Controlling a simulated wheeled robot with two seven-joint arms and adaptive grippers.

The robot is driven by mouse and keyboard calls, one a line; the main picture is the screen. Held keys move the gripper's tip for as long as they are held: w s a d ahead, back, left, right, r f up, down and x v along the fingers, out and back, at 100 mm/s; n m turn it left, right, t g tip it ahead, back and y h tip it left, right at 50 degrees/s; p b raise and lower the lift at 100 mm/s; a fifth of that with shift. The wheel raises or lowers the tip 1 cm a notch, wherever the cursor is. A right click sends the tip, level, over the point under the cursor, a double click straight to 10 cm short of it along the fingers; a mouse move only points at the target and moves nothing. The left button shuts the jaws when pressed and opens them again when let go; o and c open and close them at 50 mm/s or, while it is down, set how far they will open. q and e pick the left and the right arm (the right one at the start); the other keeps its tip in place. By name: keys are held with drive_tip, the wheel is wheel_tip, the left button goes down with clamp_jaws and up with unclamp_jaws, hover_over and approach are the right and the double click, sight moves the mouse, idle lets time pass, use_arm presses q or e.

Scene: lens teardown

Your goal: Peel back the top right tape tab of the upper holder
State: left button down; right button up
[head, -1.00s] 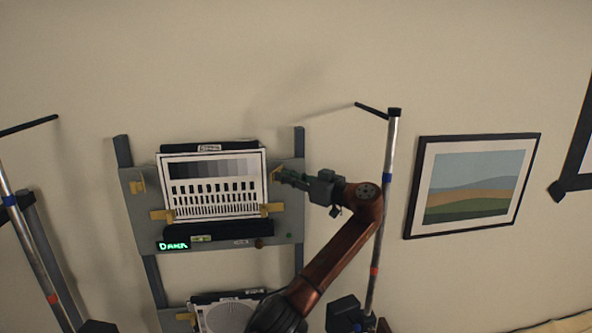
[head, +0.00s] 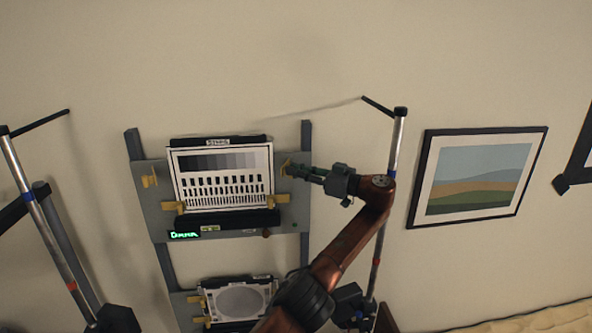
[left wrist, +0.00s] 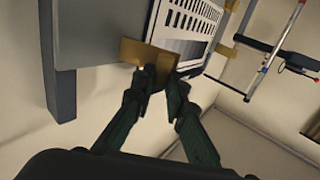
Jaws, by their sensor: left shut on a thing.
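The upper holder is a grey board (head: 154,220) on the wall rack, bearing a white test chart (head: 222,180) with grey steps and black bars. The top right tape tab (head: 286,162) is yellow and tilted, just right of the chart's edge. My left gripper (head: 290,171) is at this tab from the right; in the left wrist view its fingertips (left wrist: 162,78) are shut on the tab (left wrist: 143,53). The top left tab (head: 149,181) sits clear of the chart. The lower left tab (head: 173,207) and lower right tab (head: 281,199) lie at the chart's lower corners. My right gripper is not in view.
A lower holder with a round-pattern chart (head: 239,301) hangs below. Metal poles stand at left (head: 45,225) and right (head: 397,150), the right one close to my left arm. A framed landscape picture (head: 477,180) hangs to the right. The wall above is clear.

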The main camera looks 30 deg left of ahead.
use_arm(q)
drive_tip(key=shift+r, duration=0.25)
drive_tip(key=c, duration=1.9)
unclamp_jaws()
drive_tip(key=shift+w+f, duration=0.1)
drive_tip(key=shift+f, duration=0.05)
drive_tip(key=d, duration=0.7)
drive_tip(key=shift+s+d, duration=0.15)
drive_tip(key=shift+s, duration=0.15)
drive_tip(key=shift+d, duration=0.1)
